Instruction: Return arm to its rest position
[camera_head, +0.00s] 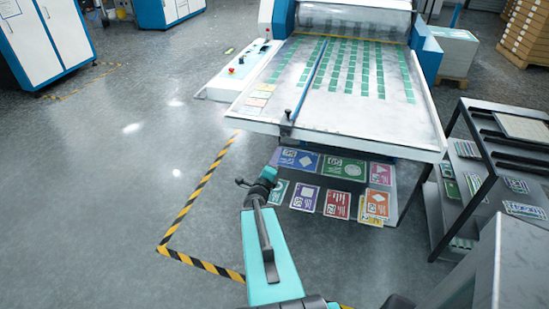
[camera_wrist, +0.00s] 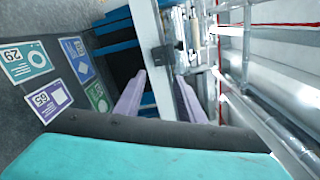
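My teal arm (camera_head: 268,255) reaches up from the bottom of the head view. My gripper (camera_head: 275,157) is at its far end, small and partly hidden, just in front of the machine table's near edge. In the wrist view the two pale purple fingers of my gripper (camera_wrist: 160,76) stand apart, with nothing seen held between them. The teal link of my arm fills the bottom of that view.
The laminating machine's table (camera_head: 335,120) stands ahead. Coloured cards (camera_head: 342,167) lie low under its near edge; some show in the wrist view (camera_wrist: 27,61). A dark shelf rack (camera_head: 480,165) stands right. Striped floor tape (camera_head: 200,187) and open floor lie left.

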